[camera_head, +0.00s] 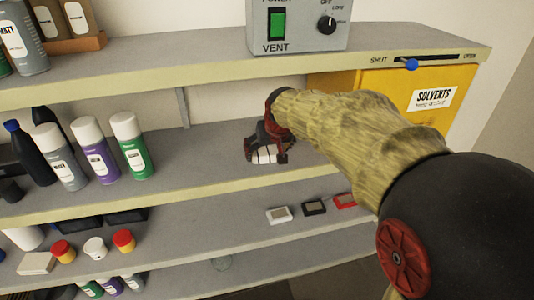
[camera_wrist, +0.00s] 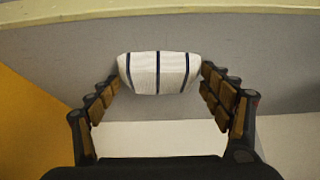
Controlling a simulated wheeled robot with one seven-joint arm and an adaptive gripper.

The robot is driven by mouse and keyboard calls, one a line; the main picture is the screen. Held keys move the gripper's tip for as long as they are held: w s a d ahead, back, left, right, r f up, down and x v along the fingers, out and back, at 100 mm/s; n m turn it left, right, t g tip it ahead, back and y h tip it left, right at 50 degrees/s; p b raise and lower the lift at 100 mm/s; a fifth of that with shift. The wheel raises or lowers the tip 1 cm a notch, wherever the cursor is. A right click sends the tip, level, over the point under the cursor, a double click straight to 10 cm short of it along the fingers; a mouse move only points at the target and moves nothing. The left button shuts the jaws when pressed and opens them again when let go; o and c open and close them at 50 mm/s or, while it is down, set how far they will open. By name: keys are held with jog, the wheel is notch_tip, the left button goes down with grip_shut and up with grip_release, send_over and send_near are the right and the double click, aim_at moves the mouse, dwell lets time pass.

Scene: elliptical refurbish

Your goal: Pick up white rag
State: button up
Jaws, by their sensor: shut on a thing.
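The white rag (camera_wrist: 160,73) has dark stripes and is bunched between the fingertips of my gripper (camera_wrist: 160,82) in the wrist view. The fingers touch it on both sides, so my gripper is shut on it. In the head view the rag (camera_head: 264,155) shows as a small white striped patch at my gripper (camera_head: 266,146), over the middle shelf. I cannot tell whether the rag is clear of the shelf surface. My arm hides the shelf to the right.
Spray cans (camera_head: 131,146) stand on the middle shelf (camera_head: 200,182) to the left. A yellow solvents cabinet (camera_head: 385,85) is at right, and a vent control box (camera_head: 299,25) sits on the shelf above. Small boxes (camera_head: 314,207) lie on the shelf below.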

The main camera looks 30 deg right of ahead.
jog(key=shift+r, duration=0.1)
jog(key=shift+r+b, duration=0.3)
jog(key=shift+r, duration=0.25)
jog(key=s+a+r+b, duration=0.2)
jog(key=s+r+b, duration=0.2)
jog(key=s+r, duration=0.7)
jog(key=s, duration=0.3)
jog(key=shift+r, duration=0.35)
jog(key=shift+a, duration=0.1)
jog(key=o, duration=0.6)
jog(key=shift+w, duration=0.1)
jog(key=shift+c, duration=0.2)
jog(key=c, duration=0.5)
